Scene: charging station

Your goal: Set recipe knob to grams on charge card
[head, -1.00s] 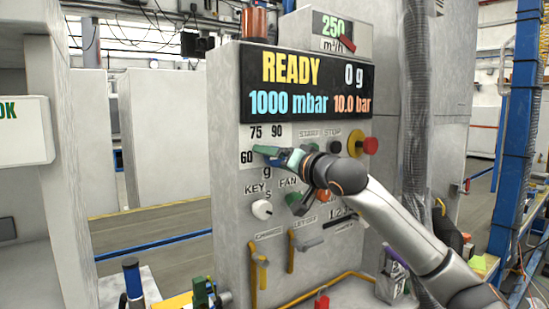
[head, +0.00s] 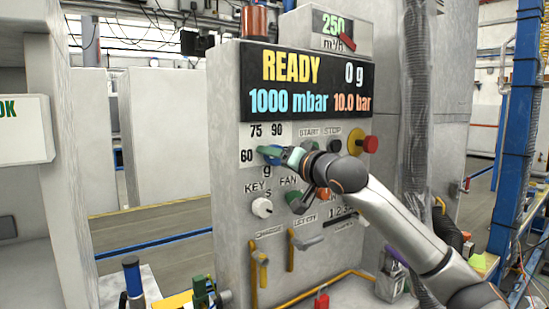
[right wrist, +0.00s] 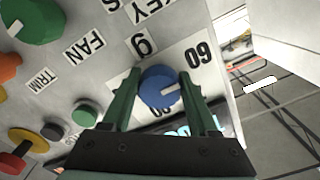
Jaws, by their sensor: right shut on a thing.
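The blue recipe knob (right wrist: 158,88) is on the panel's white dial plate, with 60, 75, 90 and g printed around it. My right gripper (right wrist: 155,93) is shut on this knob, one green finger on each side. In the right wrist view the knob's white mark lies on its right half, just below the direction of the 60. In the head view the knob (head: 273,159) is mostly hidden by my right gripper (head: 275,153). I cannot make out a charge card. My left gripper is not in view.
The display (head: 306,85) reads READY, 0 g, 1000 mbar and 10.0 bar. A white key knob (head: 262,207), a green fan knob (head: 297,200) and a red emergency button (head: 370,144) are close by. Yellow-handled levers (head: 291,250) stick out below.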

